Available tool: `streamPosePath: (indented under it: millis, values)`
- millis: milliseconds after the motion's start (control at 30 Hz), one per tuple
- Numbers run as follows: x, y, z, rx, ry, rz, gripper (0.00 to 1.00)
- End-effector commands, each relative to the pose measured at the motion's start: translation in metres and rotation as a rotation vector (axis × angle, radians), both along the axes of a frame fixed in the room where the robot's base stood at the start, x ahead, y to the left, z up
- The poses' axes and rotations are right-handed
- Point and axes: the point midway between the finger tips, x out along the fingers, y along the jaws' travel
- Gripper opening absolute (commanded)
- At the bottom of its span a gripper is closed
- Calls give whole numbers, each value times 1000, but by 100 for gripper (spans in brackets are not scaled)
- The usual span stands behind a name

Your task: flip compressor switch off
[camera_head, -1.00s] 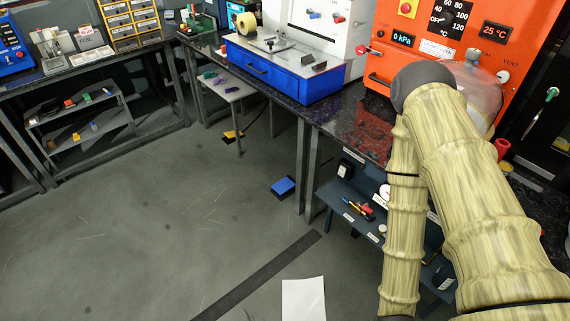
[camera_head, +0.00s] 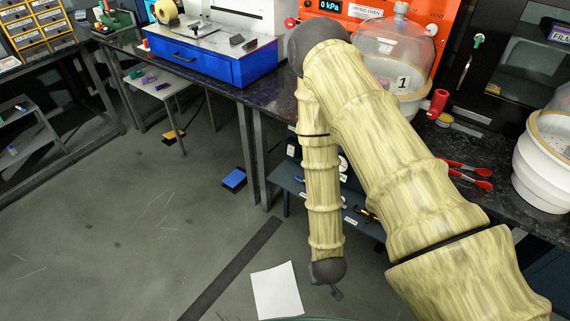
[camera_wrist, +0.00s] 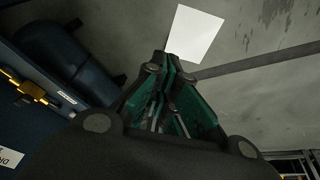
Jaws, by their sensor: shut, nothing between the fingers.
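My gripper (camera_head: 337,293) hangs low at the end of my arm in the head view, over the floor in front of the bench. In the wrist view my gripper (camera_wrist: 170,64) shows its dark linkages and green finger pads meeting at the tips, with nothing held. A dark blue rounded tank (camera_wrist: 68,52), which may be the compressor, lies to the left of the fingers and apart from them. A brass fitting (camera_wrist: 27,90) shows at the left edge. I cannot make out a compressor switch in either view.
A white sheet (camera_head: 276,290) lies on the floor near a dark strip (camera_head: 232,268). A blue shelf (camera_head: 290,180) stands under the bench. The orange oven (camera_head: 345,10), a glass dome (camera_head: 400,55) and red-handled pliers (camera_head: 465,175) are on the bench. Open floor lies left.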

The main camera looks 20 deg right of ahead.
Motion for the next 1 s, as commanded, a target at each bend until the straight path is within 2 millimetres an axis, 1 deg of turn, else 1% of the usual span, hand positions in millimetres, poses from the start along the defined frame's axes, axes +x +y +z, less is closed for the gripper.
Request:
streamPosePath:
  millis: [33, 67, 100, 167, 200, 400, 467, 500, 567, 600, 700, 800, 1000]
  values:
    - [26, 1, -21, -17, -53, -9, 0]
    - [39, 2, -25, -28, -80, -14, 0]
    - [58, 2, -29, -43, -120, -23, 0]
    - [85, 3, -35, -65, -175, -36, 0]
    - [102, 3, -39, -79, -211, -44, 0]
    - [184, 7, -47, -152, -389, -99, 0]
    - [207, 8, -47, -173, -439, -120, 0]
    - [222, 10, -46, -187, -473, -133, 0]
    - [243, 11, -45, -208, -522, -155, 0]
    - [257, 13, -43, -223, -553, -169, 0]
    - [289, 17, -38, -257, -629, -208, 0]
    - [318, 20, -31, -290, -702, -253, 0]
    - [365, 30, -13, -353, -829, -351, 0]
